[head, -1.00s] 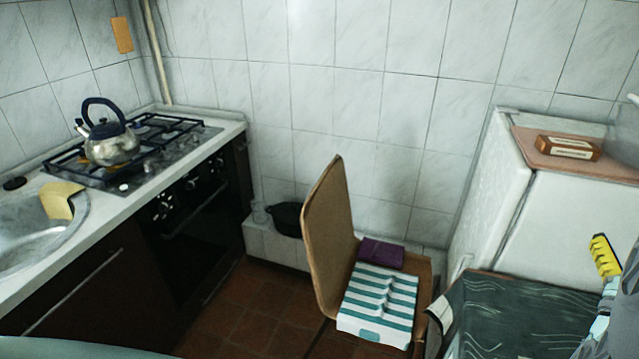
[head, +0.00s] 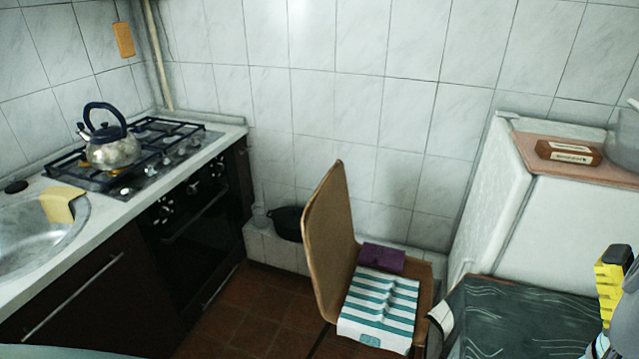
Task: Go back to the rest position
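Part of my gripper (head: 612,285) shows at the right edge of the head view, with yellow ridged pads and a grey body. It is above the right end of the dark patterned surface (head: 530,325). Most of it is cut off by the frame, so I cannot see whether it is open or shut. I see nothing held in the visible part.
A kettle (head: 112,150) stands on the stove (head: 165,148) at left, beside the sink (head: 30,235). A chair (head: 325,245) holds a striped cloth (head: 378,305) and a purple item (head: 382,257). A white cabinet (head: 570,220) stands at right. Brown floor (head: 250,305) is bare between.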

